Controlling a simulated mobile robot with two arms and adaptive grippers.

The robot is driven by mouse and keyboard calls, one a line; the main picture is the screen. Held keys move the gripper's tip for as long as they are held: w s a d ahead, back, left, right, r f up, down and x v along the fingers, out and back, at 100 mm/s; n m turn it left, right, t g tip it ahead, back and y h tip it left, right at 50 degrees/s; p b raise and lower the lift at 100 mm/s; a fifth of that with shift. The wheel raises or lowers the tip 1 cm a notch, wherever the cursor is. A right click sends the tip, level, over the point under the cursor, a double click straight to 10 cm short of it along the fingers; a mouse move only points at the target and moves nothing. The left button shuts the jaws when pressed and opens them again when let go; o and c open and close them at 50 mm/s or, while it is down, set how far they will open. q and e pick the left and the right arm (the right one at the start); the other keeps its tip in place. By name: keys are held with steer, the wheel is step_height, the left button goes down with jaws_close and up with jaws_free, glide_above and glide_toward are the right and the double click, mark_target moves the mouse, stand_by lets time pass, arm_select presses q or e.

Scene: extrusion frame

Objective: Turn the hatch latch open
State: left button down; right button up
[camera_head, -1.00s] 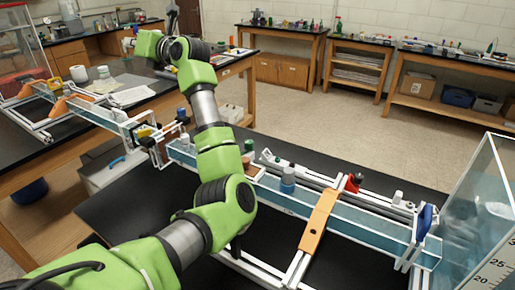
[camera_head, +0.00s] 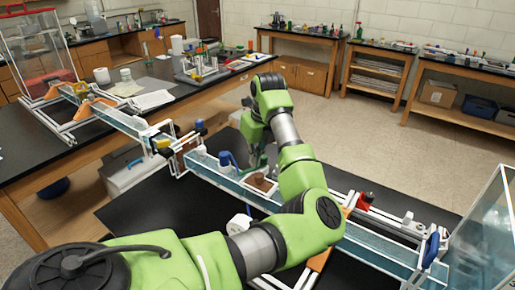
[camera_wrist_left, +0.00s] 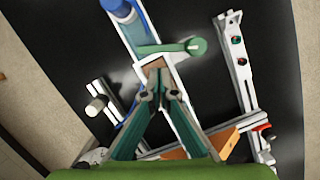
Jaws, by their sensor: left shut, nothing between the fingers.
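A green lever with a round knob (camera_wrist_left: 194,46) lies across the clear channel in the left wrist view; it looks like the hatch latch, though I cannot be sure. Just below it is a brown block (camera_wrist_left: 154,64), which also shows on the channel in the head view (camera_head: 261,183). My left gripper (camera_wrist_left: 154,78) is shut and empty, its teal fingertips pointing at the brown block, close to the lever. I cannot tell whether they touch. In the head view the left gripper (camera_head: 262,160) is above the channel, partly hidden by my arm. My right gripper is not in view.
A blue-capped piece (camera_head: 225,158) stands in the long channel (camera_head: 385,252) left of the gripper. A red knob (camera_head: 364,200) and rails run behind. An orange bar (camera_wrist_left: 210,142) crosses near the gripper. A clear tank (camera_head: 485,235) stands at right.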

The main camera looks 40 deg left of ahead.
mark_target(252, 175)
arm_select(q)
steer(key=p+x, duration=0.1)
steer(key=x, duration=0.2)
steer(key=shift+a+f, duration=0.15)
steer(key=shift+f, duration=0.2)
steer(key=shift+a+f+p, duration=0.15)
steer(key=shift+f+p, duration=0.2)
steer(key=shift+f, duration=0.25)
steer(key=shift+w, duration=0.1)
